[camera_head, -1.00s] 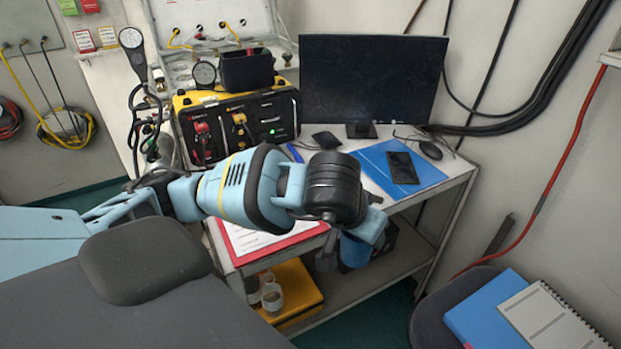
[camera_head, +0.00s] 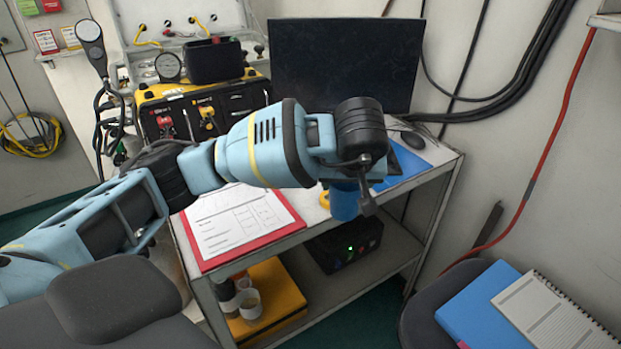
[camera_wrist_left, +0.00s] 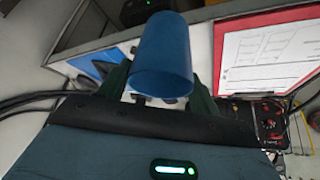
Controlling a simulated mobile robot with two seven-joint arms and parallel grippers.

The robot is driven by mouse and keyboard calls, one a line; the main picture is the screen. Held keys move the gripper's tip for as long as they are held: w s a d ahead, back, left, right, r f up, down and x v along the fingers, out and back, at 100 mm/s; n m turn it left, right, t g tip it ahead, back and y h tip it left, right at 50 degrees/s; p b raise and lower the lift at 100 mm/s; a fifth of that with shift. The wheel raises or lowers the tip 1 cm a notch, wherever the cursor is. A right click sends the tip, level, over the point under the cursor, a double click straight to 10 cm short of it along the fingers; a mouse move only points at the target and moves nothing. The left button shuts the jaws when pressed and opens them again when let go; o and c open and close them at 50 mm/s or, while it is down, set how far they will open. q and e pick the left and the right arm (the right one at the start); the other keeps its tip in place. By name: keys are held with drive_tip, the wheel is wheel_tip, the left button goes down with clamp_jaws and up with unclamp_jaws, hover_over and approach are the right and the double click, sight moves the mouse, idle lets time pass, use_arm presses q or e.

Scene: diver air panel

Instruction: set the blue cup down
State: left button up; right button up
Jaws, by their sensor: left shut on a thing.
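The blue cup (camera_head: 344,201) shows below my left wrist, by the front edge of the cart's top. My left gripper (camera_head: 362,190) is shut on it; the wrist and hand hide the cup's upper part in the head view. In the left wrist view, the blue cup (camera_wrist_left: 163,50) sits between the two dark fingers of the left gripper (camera_wrist_left: 160,90), its open rim toward the camera. I cannot tell whether its base touches the cart top (camera_head: 440,160). My right gripper is not in view.
A red clipboard with a white sheet (camera_head: 238,220) lies left of the cup. A small yellow thing (camera_head: 324,199) is beside the cup. A black box (camera_head: 345,243) is on the shelf below.

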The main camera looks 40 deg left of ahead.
use_arm(q)
drive_tip(key=w+a+f, duration=0.1)
drive_tip(key=w+a, duration=0.1)
drive_tip(key=a, duration=0.2)
drive_tip(key=w+a+f, duration=0.2)
drive_tip(key=a, duration=0.3)
drive_tip(key=w+a+f+p, duration=0.1)
drive_tip(key=w+a, duration=0.2)
drive_tip(key=a, duration=0.2)
drive_tip(key=shift+a+f, duration=0.2)
drive_tip(key=shift+f, duration=0.2)
drive_tip(key=shift+f, duration=0.25)
drive_tip(key=o, duration=1)
drive_tip(key=shift+r, duration=0.1)
